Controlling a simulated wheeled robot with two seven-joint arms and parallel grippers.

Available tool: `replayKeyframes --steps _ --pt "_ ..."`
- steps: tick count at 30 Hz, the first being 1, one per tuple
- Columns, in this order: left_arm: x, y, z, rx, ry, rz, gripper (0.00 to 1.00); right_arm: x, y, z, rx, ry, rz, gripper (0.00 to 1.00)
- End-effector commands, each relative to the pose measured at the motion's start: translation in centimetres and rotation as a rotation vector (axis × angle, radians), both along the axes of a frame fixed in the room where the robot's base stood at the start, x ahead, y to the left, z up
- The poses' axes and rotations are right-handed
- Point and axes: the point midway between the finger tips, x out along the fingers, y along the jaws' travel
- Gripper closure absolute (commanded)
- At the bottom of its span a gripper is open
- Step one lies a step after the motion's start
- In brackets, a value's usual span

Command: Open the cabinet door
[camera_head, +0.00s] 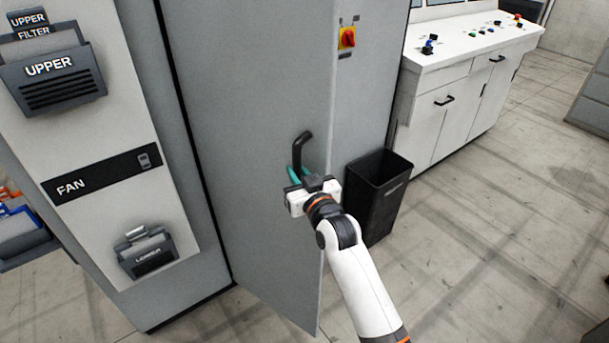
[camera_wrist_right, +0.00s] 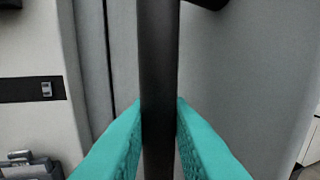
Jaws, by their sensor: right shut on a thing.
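The tall grey cabinet door (camera_head: 235,130) stands in the middle of the head view. Its lower free edge juts out over the floor, so it appears ajar. A black bar handle (camera_head: 300,146) is on the door near its right edge. My right gripper (camera_head: 296,172) is at the handle with its teal fingers on either side of the bar. In the right wrist view the teal fingers (camera_wrist_right: 158,120) are shut on the black handle (camera_wrist_right: 158,60), which runs upright between them. The lower part of the handle is hidden by the gripper in the head view. My left gripper is not in view.
A black bin (camera_head: 375,195) stands just right of the door. A white control console (camera_head: 465,80) is behind it. A panel with filter units and a FAN label (camera_head: 100,175) is at the left. Open concrete floor (camera_head: 480,240) lies to the right.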

Motion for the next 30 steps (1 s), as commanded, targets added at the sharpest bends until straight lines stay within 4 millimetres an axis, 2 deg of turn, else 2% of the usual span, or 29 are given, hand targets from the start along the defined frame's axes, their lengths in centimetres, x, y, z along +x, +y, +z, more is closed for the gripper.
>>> replayKeyframes --steps 1,12,13,16,25,30 --pt "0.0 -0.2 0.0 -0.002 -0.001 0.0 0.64 0.1 0.3 0.5 0.003 -0.011 0.002 1.0" --pt "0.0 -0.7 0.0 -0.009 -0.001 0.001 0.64 0.1 0.3 0.6 0.005 -0.013 0.002 1.0" --pt "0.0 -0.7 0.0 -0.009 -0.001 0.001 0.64 0.1 0.3 0.6 0.005 -0.014 0.002 0.79" --pt "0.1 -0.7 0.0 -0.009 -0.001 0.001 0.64 0.1 0.3 0.6 0.005 -0.012 0.002 0.63" --pt "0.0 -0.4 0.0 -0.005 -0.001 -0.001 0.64 -0.1 0.1 0.2 0.002 -0.006 0.0 0.63" --pt "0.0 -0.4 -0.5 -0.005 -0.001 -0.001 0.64 -1.6 -0.5 0.0 0.003 -0.005 0.0 0.63"
